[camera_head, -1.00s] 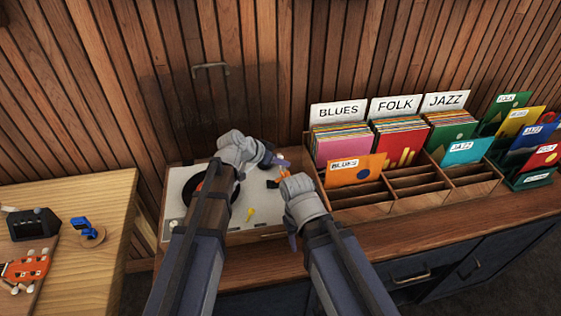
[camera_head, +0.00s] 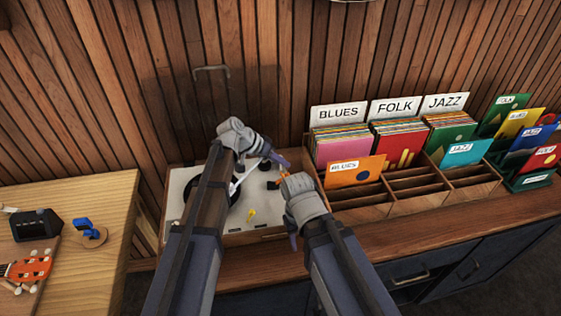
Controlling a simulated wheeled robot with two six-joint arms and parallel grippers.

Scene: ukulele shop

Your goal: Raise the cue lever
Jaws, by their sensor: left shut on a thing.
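A record player (camera_head: 262,232) with a pale top stands on the wooden counter. A black record (camera_head: 192,190) lies at its left, partly behind my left arm. A thin white tonearm (camera_head: 239,180) slants up to the right beneath my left gripper. My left gripper (camera_head: 280,159) is shut over the player's back right part. The cue lever is not clearly visible; the fingers hide what they hold. A small orange piece (camera_head: 284,176) shows just below them. My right gripper (camera_head: 293,240) hangs over the player's right front; its jaws are unclear.
A yellow piece (camera_head: 251,215) stands on the player's front. A wooden record crate (camera_head: 358,205) with divider cards stands close to the right. A slatted wall rises behind. A wooden table (camera_head: 95,190) with a blue item (camera_head: 86,228) is at the left.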

